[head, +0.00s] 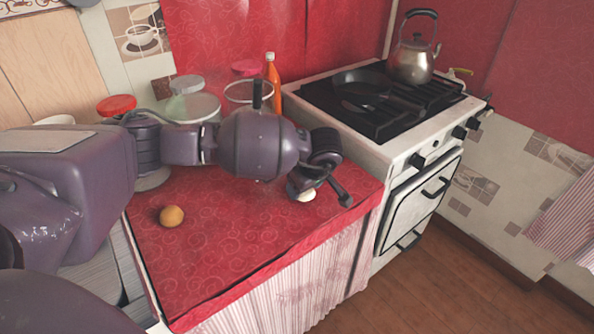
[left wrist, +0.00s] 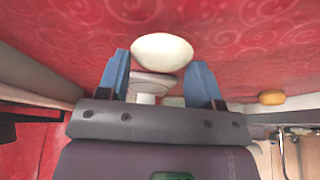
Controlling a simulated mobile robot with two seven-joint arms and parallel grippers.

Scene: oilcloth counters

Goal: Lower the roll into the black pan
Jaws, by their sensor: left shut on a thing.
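A pale, rounded roll (head: 307,195) shows under my left gripper (head: 322,192), low over the front right part of the red counter. In the left wrist view the roll (left wrist: 162,52) sits at the tips of the two blue fingers of my left gripper (left wrist: 160,76), which is shut on it. Whether it touches the cloth is hard to tell. The black pan (head: 358,80) lies on the stove, to the right of and behind the gripper. My right gripper is not in view.
An orange-brown round thing (head: 172,216) lies on the red counter (head: 225,265), left of the gripper. A metal kettle (head: 413,62) stands at the stove's back right. An orange bottle (head: 272,80) and several lidded containers stand at the counter's back.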

